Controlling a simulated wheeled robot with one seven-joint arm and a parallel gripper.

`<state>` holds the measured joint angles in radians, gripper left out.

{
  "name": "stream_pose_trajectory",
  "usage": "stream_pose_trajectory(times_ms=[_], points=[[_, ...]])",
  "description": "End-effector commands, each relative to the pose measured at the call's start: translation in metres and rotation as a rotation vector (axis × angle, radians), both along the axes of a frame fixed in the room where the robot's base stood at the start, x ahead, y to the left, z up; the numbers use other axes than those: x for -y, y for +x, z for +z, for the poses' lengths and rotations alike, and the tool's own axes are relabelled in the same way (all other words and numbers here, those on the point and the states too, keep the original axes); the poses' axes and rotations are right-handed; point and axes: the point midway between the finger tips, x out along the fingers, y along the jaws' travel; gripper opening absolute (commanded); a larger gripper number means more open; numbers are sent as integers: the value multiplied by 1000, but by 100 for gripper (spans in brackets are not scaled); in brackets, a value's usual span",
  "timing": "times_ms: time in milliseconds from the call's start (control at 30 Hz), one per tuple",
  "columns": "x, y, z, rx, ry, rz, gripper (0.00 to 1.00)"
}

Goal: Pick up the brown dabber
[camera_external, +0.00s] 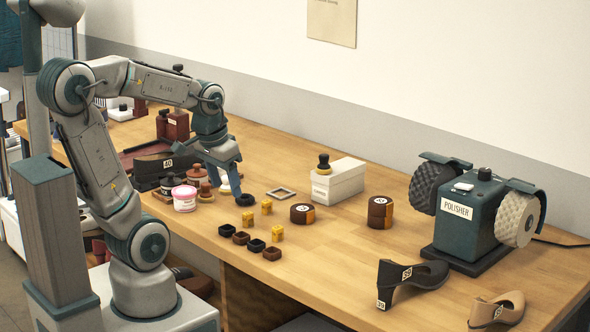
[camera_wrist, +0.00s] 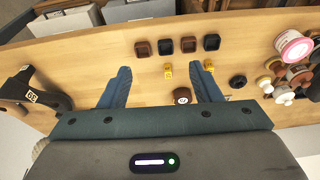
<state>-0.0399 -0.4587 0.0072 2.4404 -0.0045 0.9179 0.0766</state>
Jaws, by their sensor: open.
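The brown dabber (camera_external: 206,191) appears to be the small piece with a brown knob and a yellowish base. It stands on the table beside the pink-lidded jar (camera_external: 184,199). My gripper (camera_external: 224,181) is open and empty just to its right, fingers pointing down, apart from it. In the wrist view my two fingers (camera_wrist: 160,68) are spread with nothing held. There the pink jar (camera_wrist: 294,46) and a crowd of small brown, yellow and white pieces lie at the right edge, outside the fingers. I cannot tell which piece there is the dabber.
Another dabber with a black knob (camera_external: 323,164) stands on a white box (camera_external: 338,182). A small white piece (camera_external: 225,184) is under my gripper. Several small dark cups and yellow blocks (camera_external: 277,233) lie in front. The polisher (camera_external: 468,213) and shoes occupy the right.

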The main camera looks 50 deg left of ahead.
Motion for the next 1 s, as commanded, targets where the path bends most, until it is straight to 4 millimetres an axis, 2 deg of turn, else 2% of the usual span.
stream_pose_trajectory(times_ms=[267, 500, 633, 800, 900, 1000], points=[[-67, 81, 23, -76, 29, -87, 58], [-151, 140, 20, -140, 43, -178, 58], [-205, 162, 9, -175, 46, -232, 58], [-269, 179, -11, -214, 43, -299, 58], [-295, 182, -21, -229, 42, -332, 58], [-312, 183, -26, -237, 40, -352, 58]])
